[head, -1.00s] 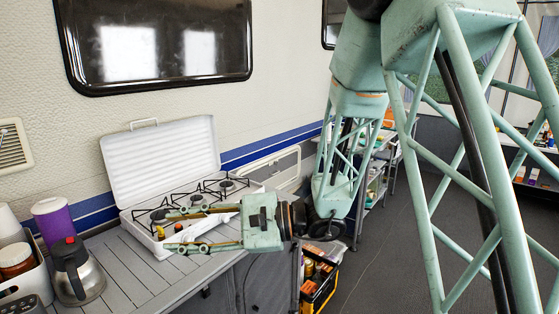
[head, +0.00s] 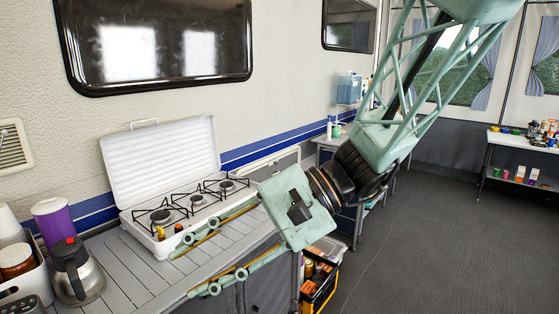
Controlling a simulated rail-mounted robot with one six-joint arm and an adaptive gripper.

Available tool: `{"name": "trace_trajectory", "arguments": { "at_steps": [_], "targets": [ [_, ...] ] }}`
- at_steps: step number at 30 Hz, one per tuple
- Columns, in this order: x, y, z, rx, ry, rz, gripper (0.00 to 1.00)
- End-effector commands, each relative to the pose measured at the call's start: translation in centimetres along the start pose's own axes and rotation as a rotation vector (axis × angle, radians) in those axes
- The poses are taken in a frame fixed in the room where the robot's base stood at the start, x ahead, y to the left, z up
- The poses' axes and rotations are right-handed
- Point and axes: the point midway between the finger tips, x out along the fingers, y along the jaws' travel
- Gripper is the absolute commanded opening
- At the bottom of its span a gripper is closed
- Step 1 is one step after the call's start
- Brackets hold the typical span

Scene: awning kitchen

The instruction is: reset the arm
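My gripper (head: 194,271) shows in the head view over the front of the slatted grey counter (head: 140,274). Its two long pale green fingers point left and are spread wide apart, with nothing between them. It looks open and empty. My arm comes down from the upper right to the gripper.
A white camping stove (head: 192,207) with its lid up stands on the counter behind the gripper. A steel jug (head: 76,272), a purple canister (head: 55,219) and a white bin (head: 22,281) stand at left. A black crate (head: 318,290) is on the floor. The right floor is clear.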

Motion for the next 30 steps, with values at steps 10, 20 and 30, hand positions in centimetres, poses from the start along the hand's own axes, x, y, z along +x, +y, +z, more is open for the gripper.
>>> {"name": "trace_trajectory", "arguments": {
  "at_steps": [10,20,30],
  "targets": [
    [-3.1,4.3,3.3,-0.091,0.072,0.149,0.32],
    [-6.3,8.5,5.5,-0.175,0.156,0.290,0.32],
    [-10.2,12.7,7.1,-0.256,0.261,0.431,0.32]
  ]
}}
